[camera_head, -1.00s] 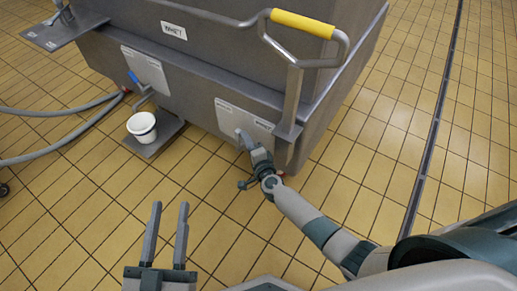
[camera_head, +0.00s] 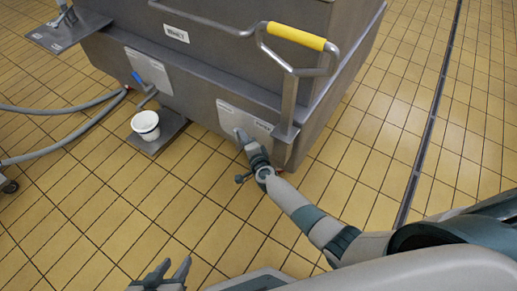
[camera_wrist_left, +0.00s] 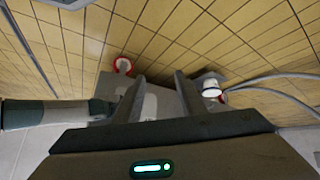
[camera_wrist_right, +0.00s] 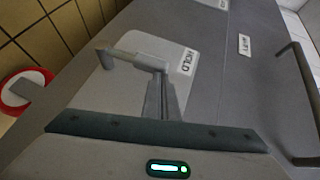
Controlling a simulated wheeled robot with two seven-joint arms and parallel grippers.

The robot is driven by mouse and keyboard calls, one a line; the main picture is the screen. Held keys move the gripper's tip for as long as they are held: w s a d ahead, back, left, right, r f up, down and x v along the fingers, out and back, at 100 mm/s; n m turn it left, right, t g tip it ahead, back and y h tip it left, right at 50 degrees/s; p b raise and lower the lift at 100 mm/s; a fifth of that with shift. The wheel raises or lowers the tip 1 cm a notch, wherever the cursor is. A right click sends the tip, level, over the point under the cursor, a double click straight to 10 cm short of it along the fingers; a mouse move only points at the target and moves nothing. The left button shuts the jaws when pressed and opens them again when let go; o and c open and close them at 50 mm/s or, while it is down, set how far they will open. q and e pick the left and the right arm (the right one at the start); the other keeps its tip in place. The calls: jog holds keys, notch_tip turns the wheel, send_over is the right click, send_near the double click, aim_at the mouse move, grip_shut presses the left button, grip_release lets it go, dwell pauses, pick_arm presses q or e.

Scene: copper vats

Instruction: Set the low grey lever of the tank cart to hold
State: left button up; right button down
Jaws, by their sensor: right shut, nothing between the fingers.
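The grey tank cart (camera_head: 215,75) stands ahead, with a pale plate (camera_head: 228,112) low on its near side. The low grey lever (camera_wrist_right: 125,53) shows in the right wrist view beside a plate marked HOLD (camera_wrist_right: 188,60); in the head view my gripper largely hides it. My right gripper (camera_head: 243,138) is shut and empty, its fingertips close to the lever's plate-side end in the right wrist view (camera_wrist_right: 158,82). I cannot tell whether they touch. My left gripper (camera_head: 174,265) is open and empty, well away from the cart at the bottom of the head view.
A yellow-gripped handle (camera_head: 297,36) sticks out above my right arm. A blue-handled valve (camera_head: 138,79) and a white bucket (camera_head: 145,122) are at the left, with grey hoses (camera_head: 65,113) on the floor. A drain channel (camera_head: 425,145) runs at the right. Tiled floor is clear in front.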

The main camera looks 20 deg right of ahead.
jog(key=shift+w+a+r+n+g+h+p, duration=0.2)
jog(key=shift+w+a+g+p, duration=0.25)
jog(key=shift+p, duration=1)
jog(key=shift+w+a+r+n+g+h+p, duration=0.1)
jog(key=shift+w+a+n+g+p, duration=0.3)
jog(key=shift+p, duration=1)
pick_arm(q)
jog(key=s+a+g+y, duration=0.2)
jog(key=s+a+g, duration=0.2)
jog(key=a, duration=0.3)
jog(key=shift+s+a+f+y, duration=0.35)
jog(key=shift+s+y, duration=0.05)
jog(key=shift+s, duration=0.1)
pick_arm(e)
jog(key=shift+w, duration=0.15)
pick_arm(q)
jog(key=shift+g, duration=0.3)
jog(key=shift+f, duration=0.1)
